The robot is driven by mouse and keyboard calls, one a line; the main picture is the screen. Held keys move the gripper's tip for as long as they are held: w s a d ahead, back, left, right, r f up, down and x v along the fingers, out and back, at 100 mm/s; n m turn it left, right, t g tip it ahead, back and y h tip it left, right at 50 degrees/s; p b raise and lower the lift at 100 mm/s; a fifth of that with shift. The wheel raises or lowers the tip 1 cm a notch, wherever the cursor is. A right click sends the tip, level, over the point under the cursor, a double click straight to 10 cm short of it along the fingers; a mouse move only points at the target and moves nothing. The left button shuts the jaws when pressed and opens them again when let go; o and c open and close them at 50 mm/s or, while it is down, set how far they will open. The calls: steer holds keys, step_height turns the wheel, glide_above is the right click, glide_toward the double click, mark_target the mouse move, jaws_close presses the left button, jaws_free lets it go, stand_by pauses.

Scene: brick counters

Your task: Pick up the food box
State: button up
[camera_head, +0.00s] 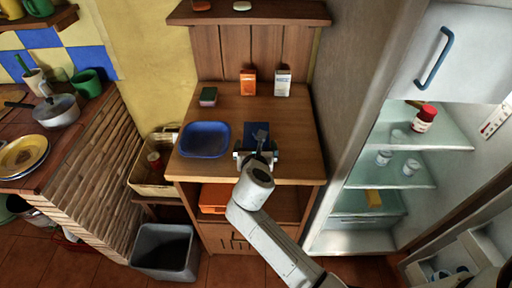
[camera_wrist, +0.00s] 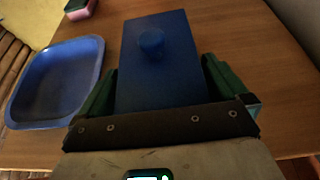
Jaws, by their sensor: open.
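A dark blue box (camera_wrist: 158,75) with a round knob on top lies on the wooden counter. It also shows in the head view (camera_head: 260,131), partly hidden by my gripper. My gripper (camera_head: 257,150) is open at the counter's front, with one green finger on each side of the blue box in the wrist view. I cannot tell whether the fingers touch it. An orange carton (camera_head: 248,83) and a white carton (camera_head: 282,83) stand upright at the back of the counter, apart from my gripper.
A blue tray (camera_head: 205,140) lies just left of my gripper. A pink and dark sponge-like block (camera_head: 208,96) is behind it. The wooden counter (camera_head: 300,135) is clear at right. An open fridge (camera_head: 415,150) stands further right.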

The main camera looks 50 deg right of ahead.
steer(key=shift+c, duration=0.5)
steer(key=c, duration=0.7)
